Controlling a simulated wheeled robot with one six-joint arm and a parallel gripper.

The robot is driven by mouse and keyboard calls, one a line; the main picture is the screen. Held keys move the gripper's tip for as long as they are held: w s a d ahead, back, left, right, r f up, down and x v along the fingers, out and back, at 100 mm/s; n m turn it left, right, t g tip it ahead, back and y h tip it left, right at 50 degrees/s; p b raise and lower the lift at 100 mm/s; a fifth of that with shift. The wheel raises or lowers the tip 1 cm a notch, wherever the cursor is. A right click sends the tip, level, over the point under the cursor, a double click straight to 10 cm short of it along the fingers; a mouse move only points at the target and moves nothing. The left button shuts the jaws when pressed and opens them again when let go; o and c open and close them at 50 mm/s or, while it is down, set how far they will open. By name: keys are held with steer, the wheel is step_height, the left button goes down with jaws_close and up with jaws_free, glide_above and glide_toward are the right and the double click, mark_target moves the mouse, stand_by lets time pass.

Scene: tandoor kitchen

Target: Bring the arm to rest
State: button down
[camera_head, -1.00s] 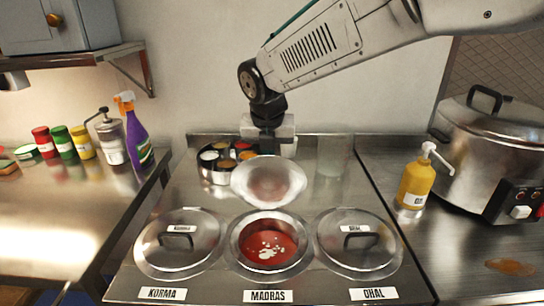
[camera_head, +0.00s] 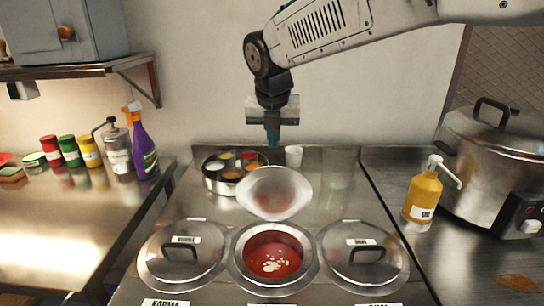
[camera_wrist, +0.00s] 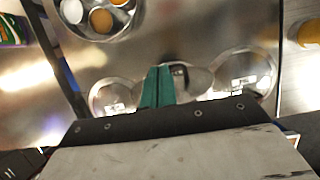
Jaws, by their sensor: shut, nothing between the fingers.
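My gripper (camera_head: 272,138) points down above the back of the steel counter, beside the round spice tin. Its green fingers are shut together with nothing between them, and they also show in the wrist view (camera_wrist: 158,88). It is clear of the counter and touches nothing that I can see. My arm reaches in from the upper right.
Below stand an open pot of red sauce (camera_head: 272,265), two lidded pots (camera_head: 205,268) and a leaning steel lid (camera_head: 275,205). A spice tin (camera_head: 210,185), a white cup (camera_head: 294,156), a yellow pump bottle (camera_head: 422,198) and a large cooker (camera_head: 480,150) stand around. A shelf (camera_head: 80,70) juts out left.

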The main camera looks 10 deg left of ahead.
steer(key=s+d+m, duration=0.1)
steer(key=m, duration=0.2)
steer(key=s+d+m+g, duration=0.1)
steer(key=m, duration=0.2)
steer(key=s+d+m, duration=0.1)
steer(key=m, duration=0.2)
steer(key=shift+s+d+f+m+h, duration=0.15)
steer(key=shift+s+m+h, duration=0.15)
steer(key=s+d+f+m, duration=0.2)
steer(key=s+d+m, duration=1.1)
steer(key=s+d, duration=0.1)
steer(key=s+d+f+m+g, duration=0.1)
steer(key=s+d+f+m, duration=0.1)
steer(key=s+d+m, duration=1.2)
steer(key=d, duration=0.3)
steer(key=shift+s+d+f, duration=0.2)
steer(key=shift+d, duration=0.05)
steer(key=shift+g, duration=0.3)
